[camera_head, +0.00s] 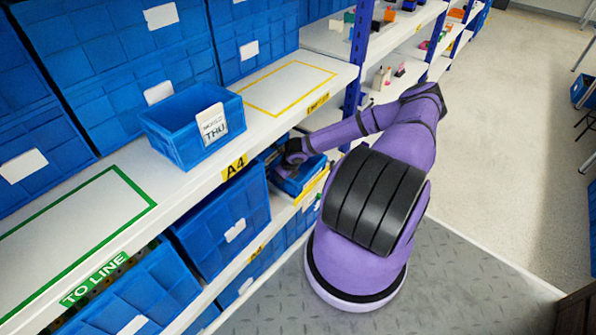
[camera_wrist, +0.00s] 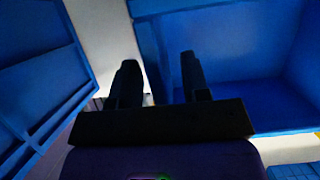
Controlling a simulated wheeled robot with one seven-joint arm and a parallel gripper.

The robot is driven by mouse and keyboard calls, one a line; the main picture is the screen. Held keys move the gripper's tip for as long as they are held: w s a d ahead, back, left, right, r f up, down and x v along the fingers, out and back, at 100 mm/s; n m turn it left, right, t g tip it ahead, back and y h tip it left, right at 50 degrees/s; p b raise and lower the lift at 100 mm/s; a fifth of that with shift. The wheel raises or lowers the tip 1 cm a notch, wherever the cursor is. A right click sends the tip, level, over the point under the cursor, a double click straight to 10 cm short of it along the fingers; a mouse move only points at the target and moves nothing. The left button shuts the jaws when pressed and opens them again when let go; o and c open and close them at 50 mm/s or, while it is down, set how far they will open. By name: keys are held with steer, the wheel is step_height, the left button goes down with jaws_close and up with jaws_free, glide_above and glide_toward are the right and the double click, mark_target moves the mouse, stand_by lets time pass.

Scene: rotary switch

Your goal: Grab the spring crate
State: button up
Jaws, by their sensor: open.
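A small blue crate (camera_head: 300,178) sits on the lower shelf beside my gripper (camera_head: 291,158). I cannot make out any springs, so I cannot tell for sure that it is the spring crate. In the wrist view, my gripper (camera_wrist: 160,78) is open and empty. A blue crate (camera_wrist: 255,95) fills the right side there. Its near wall appears between my two fingers, one finger on each side; I cannot tell whether they touch it. In the head view my arm and wrist hide part of the crate.
Another small blue crate (camera_head: 192,125) with a white THU card stands on the upper shelf (camera_head: 75,213). Larger blue bins (camera_head: 222,225) fill the lower shelf to the left. A blue post (camera_head: 356,62) stands behind my arm.

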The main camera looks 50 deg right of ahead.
steer(key=shift+w+f, duration=0.15)
steer(key=shift+f, duration=0.3)
steer(key=shift+f, duration=0.2)
stand_by(0.4)
steer(key=shift+c, duration=0.2)
jaws_close()
